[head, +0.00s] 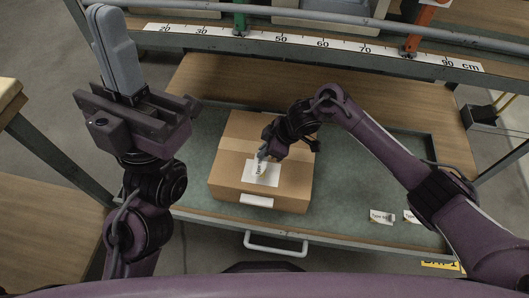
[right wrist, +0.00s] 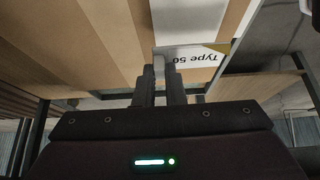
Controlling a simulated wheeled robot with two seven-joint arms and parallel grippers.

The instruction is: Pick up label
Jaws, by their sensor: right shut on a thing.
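My right gripper (head: 263,155) reaches down over a cardboard box (head: 228,178) in the head view. It is shut on a white label (head: 264,174) printed "Type 5…", which shows over the top of the box. In the right wrist view the fingertips (right wrist: 158,60) pinch the edge of this label (right wrist: 192,60), which reads "Type 50". I cannot tell whether the label touches the box. Two more white labels, one (head: 381,216) reading "Type 50" and another (head: 411,216) partly behind my right arm, lie at the right. My left gripper (head: 103,14) is raised at the left, its grey fingers together and empty.
The box stands on a green-topped tray (head: 195,205) with a metal handle (head: 275,243) at its front. Another white patch (head: 257,201) is on the box's front edge. A rail with a centimetre scale (head: 300,43) crosses behind. A wooden surface (head: 45,225) is at the left.

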